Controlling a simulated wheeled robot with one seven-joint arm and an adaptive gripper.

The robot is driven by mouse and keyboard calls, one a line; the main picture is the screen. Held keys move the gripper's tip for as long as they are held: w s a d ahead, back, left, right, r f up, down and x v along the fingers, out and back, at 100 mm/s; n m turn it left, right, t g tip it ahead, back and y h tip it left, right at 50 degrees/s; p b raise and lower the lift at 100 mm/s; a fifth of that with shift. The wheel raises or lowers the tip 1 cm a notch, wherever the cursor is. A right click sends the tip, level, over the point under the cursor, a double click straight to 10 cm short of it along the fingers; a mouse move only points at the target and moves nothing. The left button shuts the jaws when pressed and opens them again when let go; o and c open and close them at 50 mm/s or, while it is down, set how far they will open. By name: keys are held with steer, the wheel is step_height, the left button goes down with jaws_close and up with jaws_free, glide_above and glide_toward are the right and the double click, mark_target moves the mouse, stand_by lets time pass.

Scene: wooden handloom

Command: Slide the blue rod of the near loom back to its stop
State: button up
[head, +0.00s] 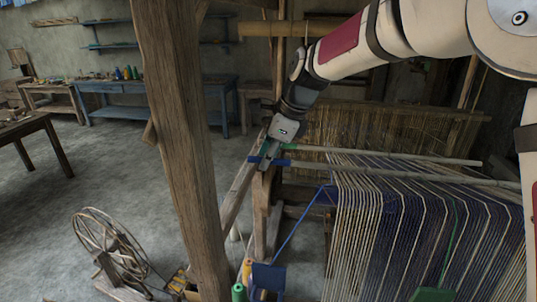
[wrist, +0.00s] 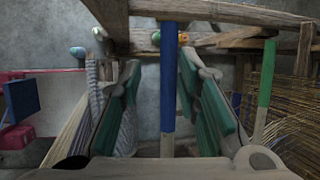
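The blue rod is a pale pole with a blue end (head: 283,162), lying across the near loom's warp threads (head: 400,225). In the wrist view, its blue part (wrist: 168,80) runs upright through the middle, and its far end meets a wooden beam (wrist: 225,12). My gripper (head: 268,157) is low at this blue end. In the wrist view, my gripper (wrist: 160,68) is open, with one green-padded finger on each side of the rod. Gaps show on both sides, wider on the left. Whether the rod lies fully between the pads I cannot tell. The stop is not clearly visible.
A second pole with a green end (wrist: 264,85) runs beside the blue rod, to the right in the wrist view. A thick wooden post (head: 180,130) stands left of my gripper. A spinning wheel (head: 110,250) and a blue paddle-like piece (head: 268,278) are lower down.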

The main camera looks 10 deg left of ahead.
steer(key=shift+w, duration=0.1)
steer(key=v, duration=1.2)
steer(key=s+d+f+n+t+h+b, duration=0.1)
steer(key=s+d+n+t+h, duration=0.25)
steer(key=s+d+n, duration=1.35)
steer(key=s+d+f+h, duration=0.1)
steer(key=s+d+f, duration=0.4)
steer(key=s+d, duration=0.4)
steer(key=shift+s+d+f+n+b, duration=0.15)
steer(key=shift+s+f+n+b, duration=0.1)
steer(key=shift+s+n+b, duration=0.1)
